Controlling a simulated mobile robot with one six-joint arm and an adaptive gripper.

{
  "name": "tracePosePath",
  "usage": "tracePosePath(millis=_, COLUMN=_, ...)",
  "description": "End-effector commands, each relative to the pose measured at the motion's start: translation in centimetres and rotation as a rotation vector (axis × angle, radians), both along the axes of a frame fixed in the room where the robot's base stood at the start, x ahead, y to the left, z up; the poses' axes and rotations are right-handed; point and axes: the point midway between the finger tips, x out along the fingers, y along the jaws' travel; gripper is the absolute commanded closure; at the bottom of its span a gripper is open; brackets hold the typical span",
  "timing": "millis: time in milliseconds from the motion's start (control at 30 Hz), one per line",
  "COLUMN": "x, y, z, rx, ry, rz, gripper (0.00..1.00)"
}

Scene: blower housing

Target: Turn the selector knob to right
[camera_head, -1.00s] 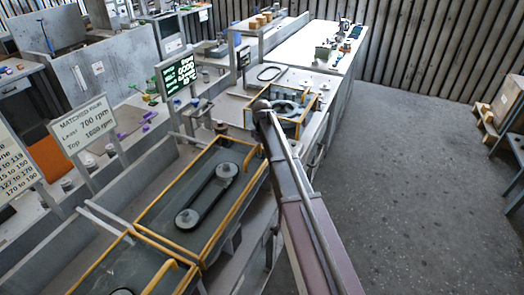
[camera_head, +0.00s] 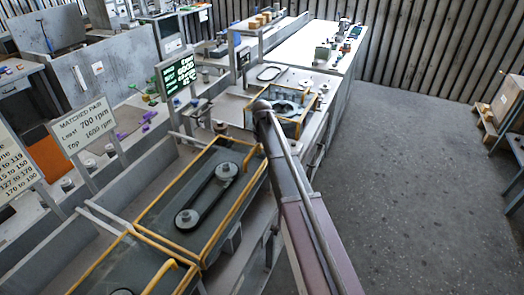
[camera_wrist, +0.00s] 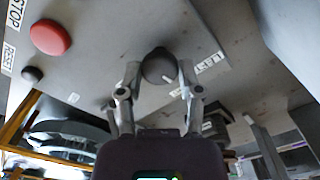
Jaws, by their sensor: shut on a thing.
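The selector knob (camera_wrist: 158,68) is a dark grey round knob on a grey panel in the wrist view. A short white pointer line on its face points down and slightly right. My gripper (camera_wrist: 157,78) has one finger on each side of the knob and is shut on it. In the head view my arm reaches toward the far machine, and the arm hides the knob and gripper.
In the wrist view a red STOP button (camera_wrist: 50,37) and a small dark RESET button (camera_wrist: 32,75) sit left of the knob. A yellow-framed housing (camera_head: 292,118) stands by my arm in the head view. Open floor (camera_head: 410,180) lies to the right.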

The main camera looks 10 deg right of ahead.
Motion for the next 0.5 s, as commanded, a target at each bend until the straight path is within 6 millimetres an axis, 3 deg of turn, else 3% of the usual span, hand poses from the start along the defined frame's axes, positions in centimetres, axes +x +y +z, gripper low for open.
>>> tracePosePath(millis=500, x=-0.06, y=0.02, z=-0.02, rx=0.001, ry=0.001, rz=-0.207, gripper=1.0)
